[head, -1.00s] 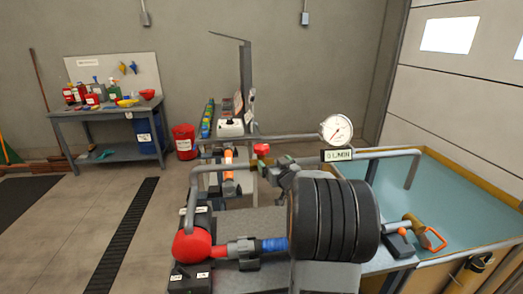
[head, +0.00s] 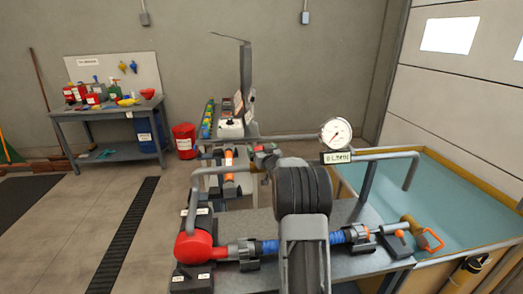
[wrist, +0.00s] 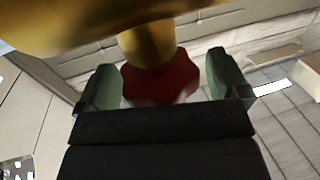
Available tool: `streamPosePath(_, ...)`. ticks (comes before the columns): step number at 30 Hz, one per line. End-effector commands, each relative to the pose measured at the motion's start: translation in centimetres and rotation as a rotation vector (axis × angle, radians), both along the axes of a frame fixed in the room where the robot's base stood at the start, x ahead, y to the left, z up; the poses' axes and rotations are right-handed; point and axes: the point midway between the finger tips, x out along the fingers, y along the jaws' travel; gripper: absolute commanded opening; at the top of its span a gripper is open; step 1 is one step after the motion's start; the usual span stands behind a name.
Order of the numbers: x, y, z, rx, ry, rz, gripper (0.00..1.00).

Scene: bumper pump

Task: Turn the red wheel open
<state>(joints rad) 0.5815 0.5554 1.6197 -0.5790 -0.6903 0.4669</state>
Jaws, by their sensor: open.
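The red wheel (wrist: 160,85) sits on a brass valve stem (wrist: 148,42) in the wrist view. My gripper (wrist: 160,75) is open, with one green fingertip on each side of the wheel. The wheel lies between the fingers, with a gap showing at least on the right side. In the head view a small red part of the wheel (head: 258,147) shows behind my arm, and my gripper mostly hides it.
A round gauge (head: 336,132) with a flow display (head: 337,157) stands to the right on the pipe. A red pump fitting (head: 193,246) and blue hose (head: 337,237) lie along the bench front. A water tank (head: 440,205) is at the right.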

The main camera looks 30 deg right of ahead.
Motion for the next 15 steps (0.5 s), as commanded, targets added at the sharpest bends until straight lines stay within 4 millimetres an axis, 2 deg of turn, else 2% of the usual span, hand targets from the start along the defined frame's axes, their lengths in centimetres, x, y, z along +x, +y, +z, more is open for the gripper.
streamPosePath(9,0.19,-0.04,-0.03,0.000,0.000,0.000,0.93)
streamPosePath(15,0.18,-0.04,-0.02,0.000,0.000,0.000,0.75)
